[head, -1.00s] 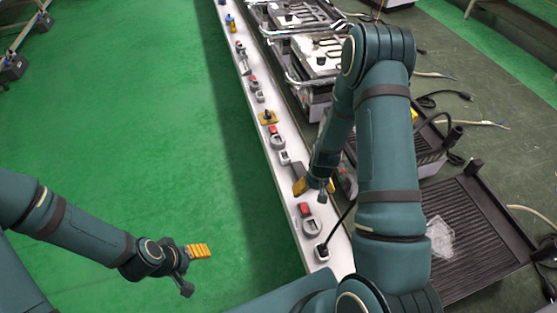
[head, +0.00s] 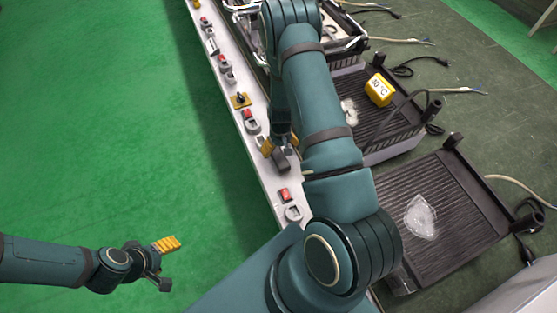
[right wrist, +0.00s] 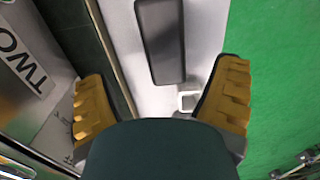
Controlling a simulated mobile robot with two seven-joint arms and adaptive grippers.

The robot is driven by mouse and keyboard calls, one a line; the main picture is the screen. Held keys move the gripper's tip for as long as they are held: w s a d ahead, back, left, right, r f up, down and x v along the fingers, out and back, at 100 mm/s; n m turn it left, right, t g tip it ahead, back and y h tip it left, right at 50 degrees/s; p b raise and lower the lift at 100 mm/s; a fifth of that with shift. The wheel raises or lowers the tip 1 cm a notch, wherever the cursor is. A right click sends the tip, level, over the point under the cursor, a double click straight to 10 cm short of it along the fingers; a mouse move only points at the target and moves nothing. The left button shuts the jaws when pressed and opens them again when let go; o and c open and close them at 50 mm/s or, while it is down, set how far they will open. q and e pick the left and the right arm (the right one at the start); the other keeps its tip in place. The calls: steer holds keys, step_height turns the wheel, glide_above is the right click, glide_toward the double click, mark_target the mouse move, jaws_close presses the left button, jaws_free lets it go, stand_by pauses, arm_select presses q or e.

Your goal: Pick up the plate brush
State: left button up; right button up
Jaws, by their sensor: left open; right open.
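A dark grey rectangular block (right wrist: 160,40), which seems to be the plate brush, lies on the white ledge in the right wrist view. It lies between the lines of my right gripper's fingers, beyond the tips; I cannot tell if they touch it. A grey-brown block in the head view (head: 281,160) may be the same thing. My right gripper (right wrist: 162,80) is open, with nothing visibly clamped. In the head view my right gripper (head: 279,147) is above the ledge, partly hidden by my arm. My left gripper (head: 165,262) is open and empty over the green floor.
The long white ledge (head: 265,185) carries several switches, including a red one (head: 285,194). Black ribbed trays (head: 455,215) stand right of it, one with a yellow block (head: 378,90) marked in °C. Cables lie behind. The green floor (head: 120,120) at left is clear.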

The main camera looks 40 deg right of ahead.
mark_target(279, 156)
steer(key=f, duration=0.2)
steer(key=f+b, duration=0.1)
steer(key=f, duration=0.4)
steer(key=shift+a+f, duration=0.3)
steer(key=c, duration=1.4)
